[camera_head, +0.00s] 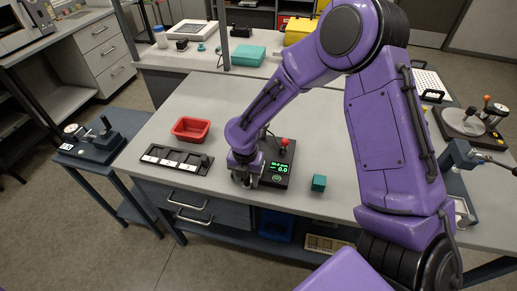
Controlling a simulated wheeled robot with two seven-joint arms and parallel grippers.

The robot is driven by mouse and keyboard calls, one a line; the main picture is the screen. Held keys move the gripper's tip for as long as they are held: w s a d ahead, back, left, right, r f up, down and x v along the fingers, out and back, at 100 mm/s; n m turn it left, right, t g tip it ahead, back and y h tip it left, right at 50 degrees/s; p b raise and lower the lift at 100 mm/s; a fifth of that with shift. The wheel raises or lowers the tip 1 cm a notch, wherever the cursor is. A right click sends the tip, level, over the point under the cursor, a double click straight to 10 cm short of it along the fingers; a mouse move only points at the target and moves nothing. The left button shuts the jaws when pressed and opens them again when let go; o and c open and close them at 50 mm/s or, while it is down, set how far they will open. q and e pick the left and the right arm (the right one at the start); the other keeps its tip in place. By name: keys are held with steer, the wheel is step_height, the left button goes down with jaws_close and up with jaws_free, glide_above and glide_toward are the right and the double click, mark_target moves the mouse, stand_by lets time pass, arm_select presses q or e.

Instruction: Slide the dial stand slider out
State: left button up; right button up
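What looks like the dial stand (90,142) is on the small blue side table at the left. It is a dark device with a round white dial at its left end and an upright dark part at its right. I cannot make out its slider clearly. My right gripper (246,180) points down over the main table, far to the right of the stand. It is just left of a black box with a green display (278,165). Its fingers are too small and dark to tell whether they are open or hold anything. My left gripper is not in view.
A black tray with light squares (176,160) and a red bin (191,130) lie left of my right gripper. A teal cube (319,183) lies to its right. A red-knobbed joystick (284,142) stands behind the display. Floor separates the side table from the drawer unit behind.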

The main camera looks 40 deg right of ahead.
step_height(320, 180, up, 6)
steer(key=p, duration=0.4)
steer(key=shift+s+f, duration=0.1)
steer(key=shift+f, duration=0.05)
steer(key=shift+f, duration=0.1)
